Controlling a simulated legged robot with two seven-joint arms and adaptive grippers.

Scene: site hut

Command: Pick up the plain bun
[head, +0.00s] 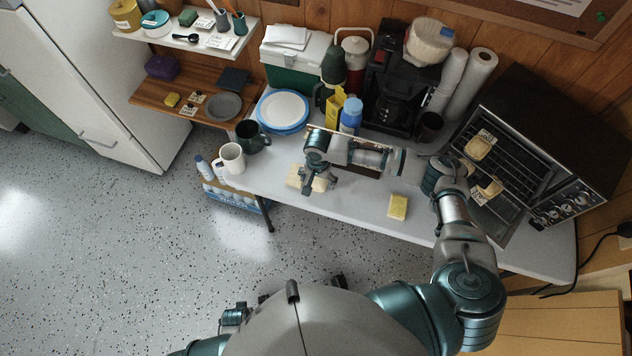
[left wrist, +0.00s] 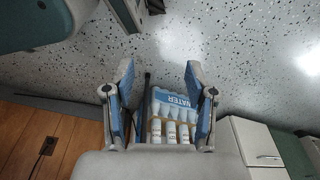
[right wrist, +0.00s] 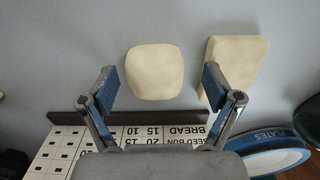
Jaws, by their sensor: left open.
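A pale rounded bun (right wrist: 155,72) lies on the grey table (head: 365,200). In the right wrist view it shows between the fingertips of my right gripper (right wrist: 160,88), which is open and apart from it. In the head view the right gripper (head: 318,186) is over the table's front part, partly hiding the bun. A second pale piece, more angular like a slice (right wrist: 238,72), lies beside it, partly behind the right-hand finger; in the head view it is left of the gripper (head: 293,176). My left gripper (left wrist: 158,78) is open and empty, above the speckled floor.
A toaster oven (head: 545,125) stands open at the right, with labelled bread pieces (head: 479,147) inside. A yellow sponge-like block (head: 397,207) lies near the front edge. A water pack (left wrist: 172,110) is on the floor.

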